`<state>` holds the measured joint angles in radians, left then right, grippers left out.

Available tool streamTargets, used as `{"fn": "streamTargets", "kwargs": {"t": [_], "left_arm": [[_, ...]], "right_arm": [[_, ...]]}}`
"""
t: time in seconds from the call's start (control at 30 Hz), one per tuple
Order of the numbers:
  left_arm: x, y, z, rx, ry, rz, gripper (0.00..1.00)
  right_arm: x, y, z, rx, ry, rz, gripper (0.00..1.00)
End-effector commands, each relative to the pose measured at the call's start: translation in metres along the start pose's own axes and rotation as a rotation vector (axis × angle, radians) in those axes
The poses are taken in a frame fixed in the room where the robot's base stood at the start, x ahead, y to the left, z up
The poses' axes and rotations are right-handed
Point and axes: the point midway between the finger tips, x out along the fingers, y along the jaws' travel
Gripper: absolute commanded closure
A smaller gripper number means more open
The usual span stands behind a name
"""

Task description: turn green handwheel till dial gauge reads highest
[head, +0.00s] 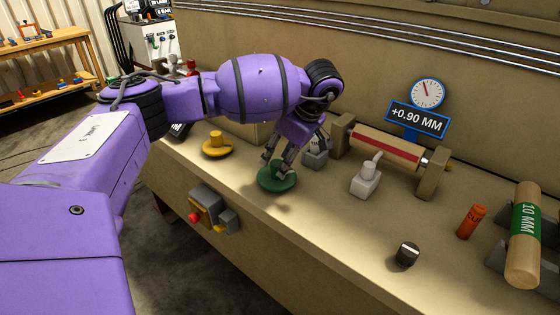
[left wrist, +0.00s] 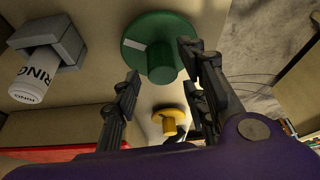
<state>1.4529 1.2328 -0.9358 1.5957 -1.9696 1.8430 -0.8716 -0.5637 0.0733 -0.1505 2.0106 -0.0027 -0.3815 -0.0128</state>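The green handwheel (head: 277,180) lies flat on the front of the bench. In the left wrist view it is a green disc (left wrist: 150,28) with a pale mark on its rim and a raised hub. My left gripper (head: 278,163) is just above it, pointing down. In the left wrist view its fingers (left wrist: 160,68) are spread with the hub between them in the picture. A gap shows on both sides, so they look open; contact cannot be told. The dial gauge (head: 427,93) stands at the back right; its blue display (head: 416,120) reads +0.90 MM. My right gripper is not visible.
A yellow handwheel (head: 216,145) is to the left. A roller with a red stripe (head: 385,147), a grey block with a white peg (head: 366,179), a black knob (head: 407,254), an orange cylinder (head: 471,222) and a 10 MM roller (head: 524,235) are to the right.

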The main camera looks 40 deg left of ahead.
Motion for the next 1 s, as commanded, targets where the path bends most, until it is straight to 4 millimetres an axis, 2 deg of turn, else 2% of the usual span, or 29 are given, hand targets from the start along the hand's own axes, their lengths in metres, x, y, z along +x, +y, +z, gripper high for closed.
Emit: {"fn": "streamTargets", "kwargs": {"t": [0.1, 0.2, 0.5, 0.8, 1.0], "left_arm": [[0.014, 0.0, 0.0, -0.001, 0.0, -0.001, 0.6], [0.02, 0.0, 0.0, 0.0, -0.001, 0.0, 0.6], [0.022, 0.0, 0.0, 0.0, -0.001, 0.001, 0.62], [0.022, 0.001, 0.0, -0.002, -0.001, 0.003, 1.0], [0.021, 0.002, -0.001, -0.001, -0.001, 0.007, 1.0]], "right_arm": [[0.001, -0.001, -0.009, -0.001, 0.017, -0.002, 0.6], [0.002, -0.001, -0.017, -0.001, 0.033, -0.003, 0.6], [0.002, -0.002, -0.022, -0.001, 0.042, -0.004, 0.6], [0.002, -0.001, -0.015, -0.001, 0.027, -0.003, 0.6], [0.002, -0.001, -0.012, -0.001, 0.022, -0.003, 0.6]]}}
